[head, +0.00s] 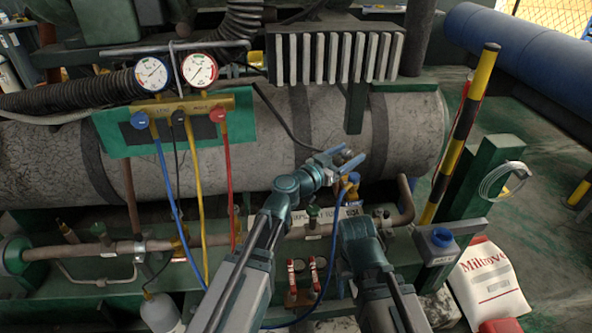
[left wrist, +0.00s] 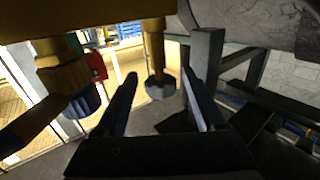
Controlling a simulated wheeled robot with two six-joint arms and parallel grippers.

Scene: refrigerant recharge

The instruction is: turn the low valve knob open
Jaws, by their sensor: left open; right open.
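My left gripper (head: 343,160) is open by a brass valve fitting (head: 350,186) with a blue hose, in front of the large grey tank. In the left wrist view a grey faceted knob (left wrist: 160,88) hangs on a brass stem between the spread fingers of this gripper (left wrist: 160,98), with room on both sides. A blue ribbed collar (left wrist: 83,103) on a brass body is left of the fingers. I cannot tell if the fingers touch the knob. My right gripper (head: 358,232) is lower; its fingers are hard to make out.
The gauge manifold (head: 185,106), with blue (head: 139,120) and red (head: 218,115) knobs and hanging hoses, is to the left. Copper pipes (head: 110,248) run below the tank (head: 270,135). A striped yellow-black post (head: 462,130) and a white sack (head: 488,285) are at the right.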

